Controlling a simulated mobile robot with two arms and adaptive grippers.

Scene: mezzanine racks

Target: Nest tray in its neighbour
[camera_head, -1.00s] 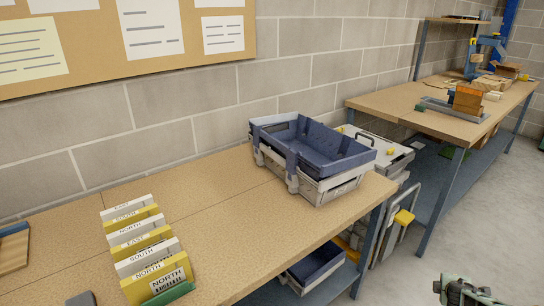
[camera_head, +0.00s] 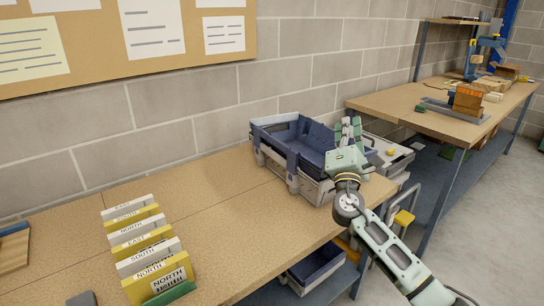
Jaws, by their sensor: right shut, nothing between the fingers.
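A blue tray (camera_head: 306,140) sits on or in a grey-white tray (camera_head: 310,190) near the right end of the wooden table. The blue rim stands above the grey one, and I cannot tell how deep it is seated. My right gripper (camera_head: 349,130) is at the right end of the two trays, fingers pointing toward the wall, shut with nothing between them. It and its wrist hide the trays' right end, so I cannot tell whether it touches them. My left gripper is not in view.
Yellow and white labelled cards (camera_head: 146,250) stand in a green holder at the table's front left. Another blue tray (camera_head: 315,268) is on the shelf below. A white-topped unit (camera_head: 388,152) stands past the table's right end. The tabletop between cards and trays is clear.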

